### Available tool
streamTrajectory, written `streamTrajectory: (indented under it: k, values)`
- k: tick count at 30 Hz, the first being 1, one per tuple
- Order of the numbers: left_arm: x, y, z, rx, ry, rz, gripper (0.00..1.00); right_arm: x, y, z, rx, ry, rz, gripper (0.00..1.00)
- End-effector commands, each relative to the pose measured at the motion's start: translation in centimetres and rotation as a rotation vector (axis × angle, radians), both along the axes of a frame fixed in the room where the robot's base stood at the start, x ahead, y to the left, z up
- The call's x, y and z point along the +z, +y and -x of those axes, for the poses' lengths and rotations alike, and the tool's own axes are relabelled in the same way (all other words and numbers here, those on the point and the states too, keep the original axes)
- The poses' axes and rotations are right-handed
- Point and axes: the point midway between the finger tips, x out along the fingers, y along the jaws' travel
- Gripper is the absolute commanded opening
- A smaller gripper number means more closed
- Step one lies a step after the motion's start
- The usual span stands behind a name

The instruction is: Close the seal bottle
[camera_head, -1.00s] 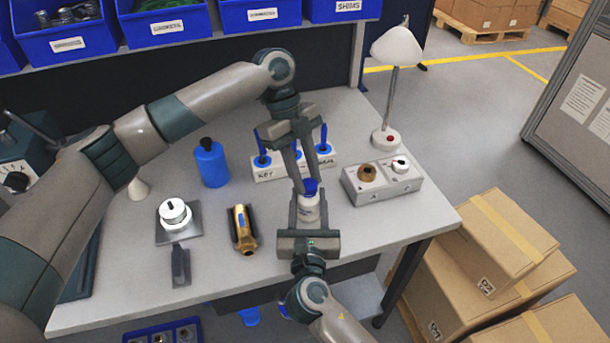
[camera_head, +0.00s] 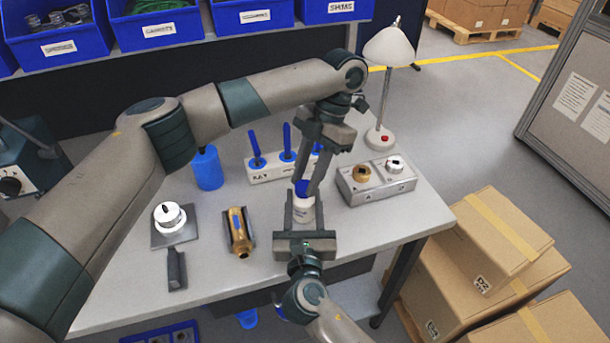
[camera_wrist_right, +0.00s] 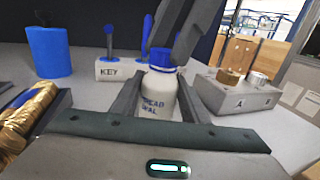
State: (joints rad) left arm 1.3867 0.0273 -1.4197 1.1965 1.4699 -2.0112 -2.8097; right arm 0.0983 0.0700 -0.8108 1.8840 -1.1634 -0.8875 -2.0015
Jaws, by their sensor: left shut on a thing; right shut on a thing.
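The seal bottle (camera_head: 304,211) is white with dark lettering, and it stands upright near the table's front right. Its lettering also shows in the right wrist view (camera_wrist_right: 157,106). My right gripper (camera_head: 303,210) is shut on the bottle's body from the front. A blue cap (camera_head: 302,188) is at the bottle's mouth; in the right wrist view the cap (camera_wrist_right: 161,57) sits at the top of the neck. My left gripper (camera_head: 308,186) comes down from above and is shut on the cap. Its fingers partly hide the cap, so I cannot tell how tightly it is seated.
A white block labelled KEY (camera_head: 262,173) with blue tools stands behind. A grey two-part fixture (camera_head: 378,186) is at the right, near the lamp (camera_head: 387,50). A brass housing (camera_head: 238,232), a blue bottle (camera_head: 207,169) and a white round part on a plate (camera_head: 169,216) are at the left.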

Motion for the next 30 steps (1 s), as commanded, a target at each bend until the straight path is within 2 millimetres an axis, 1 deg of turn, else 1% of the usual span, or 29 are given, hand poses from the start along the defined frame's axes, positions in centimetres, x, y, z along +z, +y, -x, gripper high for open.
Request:
streamTrajectory:
  k: [1, 3, 6, 15, 16, 17, 18, 26, 30]
  values:
    - [0.10, 0.02, -0.07, -0.071, -0.006, -0.003, 0.05, -0.08, 0.02, 0.07, 0.000, 0.001, 0.000, 0.00]
    - [0.08, -0.02, -0.03, -0.158, -0.006, -0.002, 0.05, -0.08, 0.02, 0.07, 0.000, 0.001, 0.000, 0.00]
    - [0.05, -0.04, 0.03, -0.227, -0.002, -0.002, 0.05, -0.08, 0.02, 0.07, 0.000, 0.002, 0.000, 0.00]
    - [0.04, -0.04, 0.02, -0.237, -0.002, -0.002, 0.05, -0.07, 0.04, 0.08, 0.001, 0.001, 0.000, 0.00]
    - [0.04, -0.04, 0.02, -0.237, -0.002, -0.002, 0.36, -0.07, 0.04, 0.08, 0.001, 0.001, 0.000, 0.00]
    - [0.04, -0.04, 0.02, -0.236, -0.002, -0.002, 0.43, -0.08, 0.04, 0.08, 0.001, 0.001, 0.000, 0.00]
    - [0.03, -0.04, 0.03, -0.237, -0.001, -0.001, 0.48, -0.08, 0.04, 0.08, 0.001, 0.002, 0.000, 0.00]
    - [0.02, -0.10, 0.10, -0.237, 0.001, 0.000, 0.48, -0.08, 0.03, 0.05, 0.001, 0.002, 0.000, 0.00]
    - [0.58, -0.10, 0.08, -0.237, 0.000, 0.000, 0.48, -0.07, 0.03, 0.04, 0.001, 0.001, 0.000, 0.00]
